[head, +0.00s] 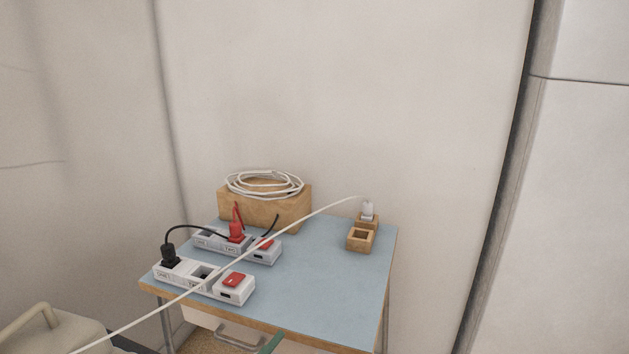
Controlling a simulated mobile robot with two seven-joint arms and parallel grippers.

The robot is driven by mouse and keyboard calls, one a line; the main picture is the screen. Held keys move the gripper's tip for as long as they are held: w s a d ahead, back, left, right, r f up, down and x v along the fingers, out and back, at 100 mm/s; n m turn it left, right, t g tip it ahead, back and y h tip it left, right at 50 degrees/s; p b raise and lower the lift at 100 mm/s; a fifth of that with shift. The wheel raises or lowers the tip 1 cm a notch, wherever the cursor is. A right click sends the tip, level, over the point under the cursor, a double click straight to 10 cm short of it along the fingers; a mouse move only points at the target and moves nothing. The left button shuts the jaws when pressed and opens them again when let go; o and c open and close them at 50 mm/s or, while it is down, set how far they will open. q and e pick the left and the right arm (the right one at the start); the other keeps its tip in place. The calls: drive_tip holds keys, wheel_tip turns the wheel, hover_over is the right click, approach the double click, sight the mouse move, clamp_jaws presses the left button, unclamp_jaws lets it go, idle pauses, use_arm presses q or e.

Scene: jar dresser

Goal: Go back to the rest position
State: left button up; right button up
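Neither of my grippers shows in the head view. A small table with a blue top (325,275) stands against the wall. A front power strip (190,283) has a black plug (169,256) at its left end, an open socket in the middle and a red switch (233,280) at its right. A rear power strip (262,256) bears a red plug (236,232) and a red switch. A white plug (367,211) sits upright in a wooden holder (361,239); its white cord (300,228) runs down to the lower left, across the strips in the picture.
A coiled white cable (263,185) lies on a wooden block (290,209) at the table's back. A beige object with a handle (45,330) is cut off at the lower left. A drawer handle (238,340) shows below the tabletop. The tabletop's front right is clear.

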use_arm(q)
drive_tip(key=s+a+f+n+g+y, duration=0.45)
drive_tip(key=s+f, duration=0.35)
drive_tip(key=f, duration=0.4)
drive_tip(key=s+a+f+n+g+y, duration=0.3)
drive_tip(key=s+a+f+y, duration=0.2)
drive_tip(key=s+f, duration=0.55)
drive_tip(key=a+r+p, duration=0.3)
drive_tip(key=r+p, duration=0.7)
drive_tip(key=p, duration=0.5)
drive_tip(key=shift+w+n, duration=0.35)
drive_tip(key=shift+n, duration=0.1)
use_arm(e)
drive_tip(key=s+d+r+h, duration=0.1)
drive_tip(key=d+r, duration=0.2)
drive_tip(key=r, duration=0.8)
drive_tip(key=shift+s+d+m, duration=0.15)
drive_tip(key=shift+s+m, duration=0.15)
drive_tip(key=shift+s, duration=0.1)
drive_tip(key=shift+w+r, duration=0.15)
